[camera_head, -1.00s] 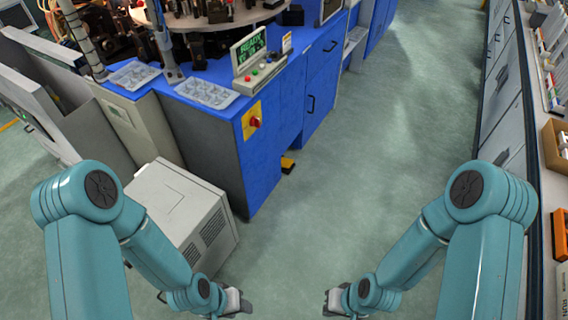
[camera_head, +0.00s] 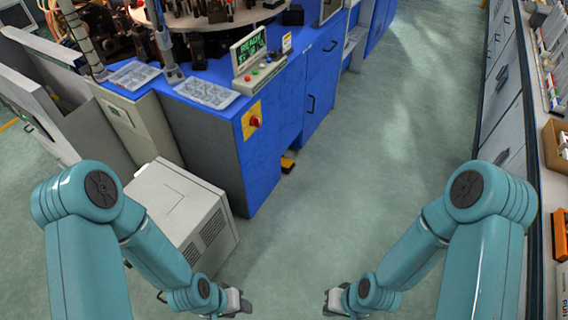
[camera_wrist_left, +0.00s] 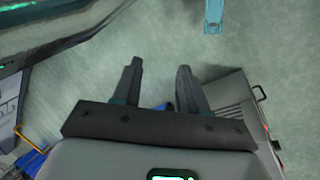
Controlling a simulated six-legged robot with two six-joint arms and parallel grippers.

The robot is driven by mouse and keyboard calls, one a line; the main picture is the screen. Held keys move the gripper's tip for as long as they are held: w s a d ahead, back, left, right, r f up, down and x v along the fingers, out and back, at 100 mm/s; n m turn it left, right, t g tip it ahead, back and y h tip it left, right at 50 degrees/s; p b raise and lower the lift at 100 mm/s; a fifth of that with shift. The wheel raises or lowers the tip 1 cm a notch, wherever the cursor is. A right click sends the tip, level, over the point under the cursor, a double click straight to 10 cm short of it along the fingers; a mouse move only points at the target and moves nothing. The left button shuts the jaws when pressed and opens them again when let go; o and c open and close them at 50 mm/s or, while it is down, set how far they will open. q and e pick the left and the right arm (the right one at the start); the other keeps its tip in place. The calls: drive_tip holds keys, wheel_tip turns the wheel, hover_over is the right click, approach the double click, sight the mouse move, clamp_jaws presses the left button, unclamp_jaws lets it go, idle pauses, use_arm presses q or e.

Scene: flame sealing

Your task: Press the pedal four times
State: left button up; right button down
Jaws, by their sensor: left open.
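The pedal (camera_head: 287,164) is a small yellow and black piece on the floor at the foot of the blue machine cabinet (camera_head: 270,165). My left gripper (camera_head: 243,301) hangs low at the bottom of the head view, well in front of the pedal and apart from it. In the left wrist view its two fingers (camera_wrist_left: 158,68) stand apart with nothing between them. My right gripper (camera_head: 328,301) hangs low to the right of the left one. It is small there and its fingers are hard to make out. The pedal is partly shaded by the cabinet.
A white box-shaped unit (camera_head: 178,212) stands on the floor left of my left gripper. A control panel with a READY screen (camera_head: 249,48) and a red switch (camera_head: 254,122) are on the cabinet. Grey drawers (camera_head: 500,112) line the right. The green floor between is clear.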

use_arm(q)
clamp_jaws()
idle(1.5)
